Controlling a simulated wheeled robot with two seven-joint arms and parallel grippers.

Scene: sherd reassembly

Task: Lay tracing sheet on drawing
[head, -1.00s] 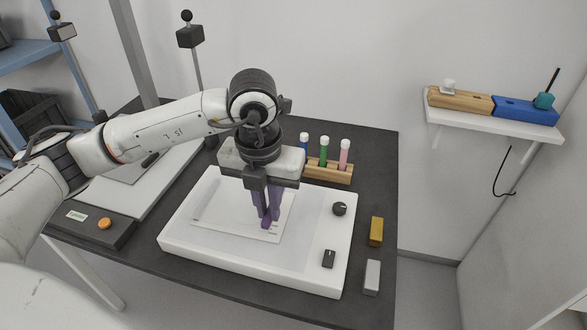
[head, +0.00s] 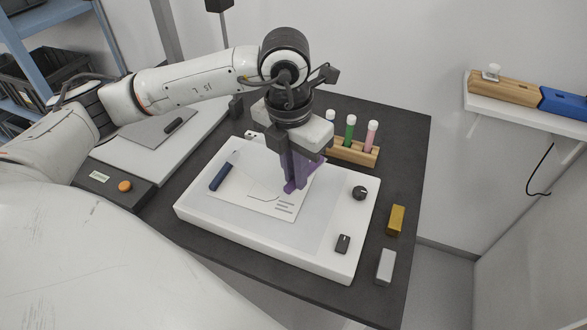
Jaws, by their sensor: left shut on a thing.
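The drawing (head: 262,203), a white sheet with thin dark lines, lies on the white light box. My left gripper (head: 291,187) is over the upper right part of the drawing, its fingers pointing down. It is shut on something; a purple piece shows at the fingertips. A pale, see-through area (head: 250,175) with a slanting edge shows left of the fingers and looks like the tracing sheet. I cannot tell its full outline or whether it touches the drawing. A dark blue bar (head: 220,177) lies at the drawing's left edge. My right gripper is not in view.
The light box (head: 340,262) has a round knob (head: 359,193) and a switch (head: 342,243) on its right. A wooden rack (head: 352,151) with capped tubes stands behind it. A yellow block (head: 396,220) and a grey block (head: 385,267) lie at the right.

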